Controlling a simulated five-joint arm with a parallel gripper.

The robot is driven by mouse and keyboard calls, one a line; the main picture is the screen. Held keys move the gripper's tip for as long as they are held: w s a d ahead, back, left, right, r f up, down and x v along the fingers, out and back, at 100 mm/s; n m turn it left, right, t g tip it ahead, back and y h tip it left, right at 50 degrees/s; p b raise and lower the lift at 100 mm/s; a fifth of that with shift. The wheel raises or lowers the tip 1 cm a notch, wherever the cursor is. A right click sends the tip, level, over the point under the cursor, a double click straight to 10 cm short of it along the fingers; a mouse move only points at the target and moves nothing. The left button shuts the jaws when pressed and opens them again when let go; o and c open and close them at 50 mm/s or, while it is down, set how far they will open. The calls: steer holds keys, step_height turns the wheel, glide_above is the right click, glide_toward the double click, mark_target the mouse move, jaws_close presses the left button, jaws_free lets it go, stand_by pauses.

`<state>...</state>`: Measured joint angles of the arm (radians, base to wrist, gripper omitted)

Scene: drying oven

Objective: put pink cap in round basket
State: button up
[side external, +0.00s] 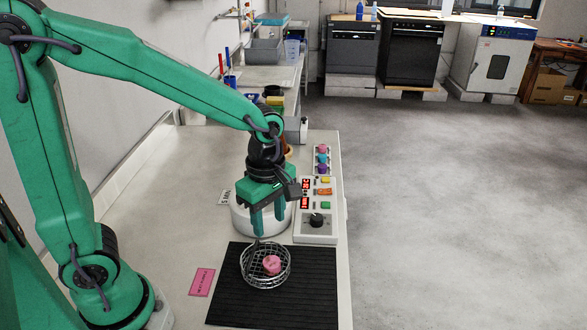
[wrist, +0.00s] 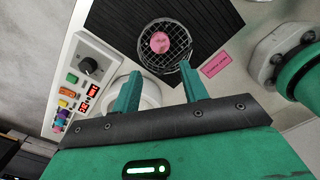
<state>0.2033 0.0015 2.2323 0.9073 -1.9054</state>
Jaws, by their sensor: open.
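The pink cap (side external: 272,264) lies inside the round wire basket (side external: 246,277), on its bottom. The basket stands on a black ribbed mat (side external: 312,290). In the wrist view the cap (wrist: 160,43) and the basket (wrist: 187,40) show ahead of the fingertips. My gripper (side external: 267,228) is open and empty, its fingers pointing down. In the side view it is just behind the basket and above it, in front of a white round device. In the wrist view its two teal fingers (wrist: 160,82) are spread apart, with nothing between them.
A white round device (side external: 240,218) stands behind the mat. A control panel (side external: 316,232) with a black knob, buttons and red displays is right of it, with coloured caps (side external: 322,158) at its far end. A pink label (side external: 201,282) lies left of the mat. The left bench surface is clear.

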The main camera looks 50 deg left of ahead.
steer(key=s+a+r+m+t, duration=0.5)
steer(key=s+r+m, duration=0.3)
steer(key=m, duration=1.1)
step_height(320, 180, up, 3)
steer(key=shift+s+a+f+m+t, duration=0.2)
steer(key=shift+s+a+m+t, duration=0.1)
steer(key=shift+a, duration=0.4)
